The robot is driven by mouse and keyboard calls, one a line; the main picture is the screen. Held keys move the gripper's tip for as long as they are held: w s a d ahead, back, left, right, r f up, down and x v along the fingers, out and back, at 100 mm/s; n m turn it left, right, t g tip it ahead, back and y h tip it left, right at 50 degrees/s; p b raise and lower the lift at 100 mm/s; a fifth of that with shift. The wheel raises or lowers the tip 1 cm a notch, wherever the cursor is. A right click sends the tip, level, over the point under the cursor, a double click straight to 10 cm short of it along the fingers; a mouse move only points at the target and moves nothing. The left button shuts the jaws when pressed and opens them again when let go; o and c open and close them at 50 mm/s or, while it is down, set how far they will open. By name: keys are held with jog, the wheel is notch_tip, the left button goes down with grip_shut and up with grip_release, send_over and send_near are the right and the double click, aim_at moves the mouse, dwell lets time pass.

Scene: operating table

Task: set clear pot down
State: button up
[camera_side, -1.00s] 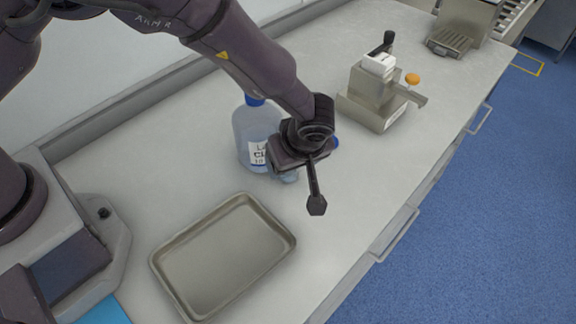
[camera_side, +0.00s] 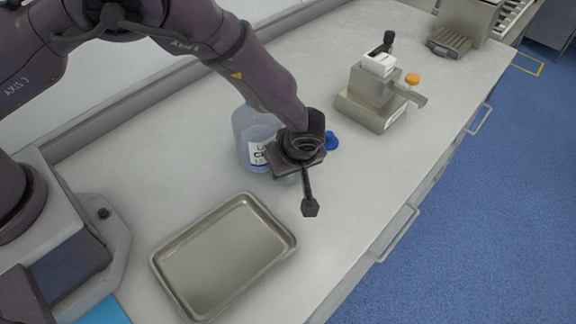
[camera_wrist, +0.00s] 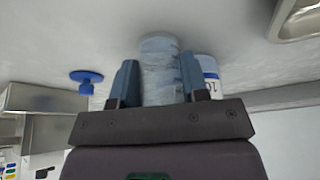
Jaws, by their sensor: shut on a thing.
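The clear pot (camera_wrist: 160,72) is a see-through, pale bluish cylinder between the two blue-grey fingers of my gripper (camera_wrist: 158,80) in the wrist view. The gripper is shut on its sides. In the side view my gripper (camera_side: 300,150) is over the bench, just right of a large bottle, and hides nearly all of the pot. I cannot tell whether the base of the pot touches the bench top.
A labelled clear bottle (camera_side: 250,132) stands close beside my gripper. A small blue stopper-like piece (camera_side: 332,141) is on the bench to the right. A metal device (camera_side: 375,108) stands farther back. An empty metal tray (camera_side: 222,258) lies in front; bare bench surrounds it.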

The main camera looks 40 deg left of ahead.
aim_at(244, 248)
jog(key=shift+r, duration=0.15)
